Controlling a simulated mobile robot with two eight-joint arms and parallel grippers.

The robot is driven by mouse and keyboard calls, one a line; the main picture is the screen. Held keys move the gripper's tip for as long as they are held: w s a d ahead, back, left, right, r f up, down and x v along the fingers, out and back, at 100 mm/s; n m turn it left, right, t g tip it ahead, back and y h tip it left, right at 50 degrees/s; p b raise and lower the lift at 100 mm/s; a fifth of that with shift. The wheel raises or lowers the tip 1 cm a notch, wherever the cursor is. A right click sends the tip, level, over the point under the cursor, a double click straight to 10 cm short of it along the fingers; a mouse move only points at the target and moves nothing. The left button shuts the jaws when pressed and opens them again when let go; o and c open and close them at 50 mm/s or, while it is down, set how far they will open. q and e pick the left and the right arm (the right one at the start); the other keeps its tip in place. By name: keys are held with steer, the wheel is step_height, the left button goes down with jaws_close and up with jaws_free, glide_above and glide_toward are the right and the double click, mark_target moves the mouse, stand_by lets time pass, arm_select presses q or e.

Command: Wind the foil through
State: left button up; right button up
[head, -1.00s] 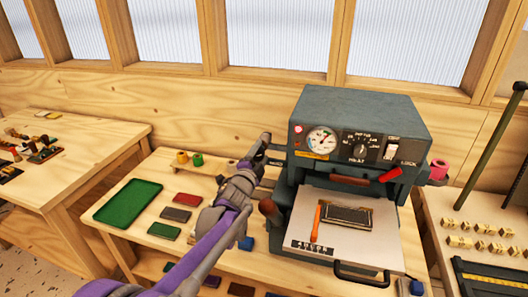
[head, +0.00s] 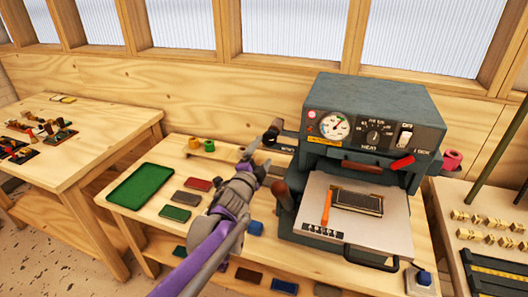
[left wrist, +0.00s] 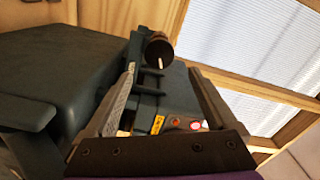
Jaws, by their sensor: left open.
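The grey hot-foil press (head: 375,105) stands on the bench. A pink foil roll (head: 452,160) shows at its right side, partly hidden by the housing. A dark round knob (head: 270,137) sits at the end of bars on the press's left side; the knob also shows in the left wrist view (left wrist: 159,48). My left gripper (head: 260,157) is open and empty, just below and left of the knob. In the left wrist view its fingers (left wrist: 162,85) are spread, with the knob beyond them and apart from them. No foil strip can be made out. My right gripper is not in view.
A brown-handled lever (head: 283,194) stands at the press's left front. A white bed (head: 335,232) with an orange stick and a framed plate juts forward. A green tray (head: 140,186) and several coloured blocks lie left. A side table (head: 85,140) stands farther left.

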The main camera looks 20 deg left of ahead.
arm_select(q)
steer(key=shift+s, duration=0.5)
steer(key=s+b, duration=0.1)
steer(key=s, duration=0.9)
steer(key=shift+s+a, duration=0.25)
steer(key=shift+s, duration=0.15)
steer(key=shift+w, duration=0.1)
steer(key=n, duration=0.7)
glide_toward(271, 134)
steer(key=w+n, duration=0.4)
steer(key=w+f+n, duration=0.1)
steer(key=w+n, duration=0.3)
steer(key=w+f+n, duration=0.1)
steer(key=w+n, duration=0.2)
steer(key=w, duration=0.2)
steer(key=shift+w+a+n+p, duration=0.1)
steer(key=shift+a+n+p, duration=0.15)
steer(key=shift+n+p, duration=0.15)
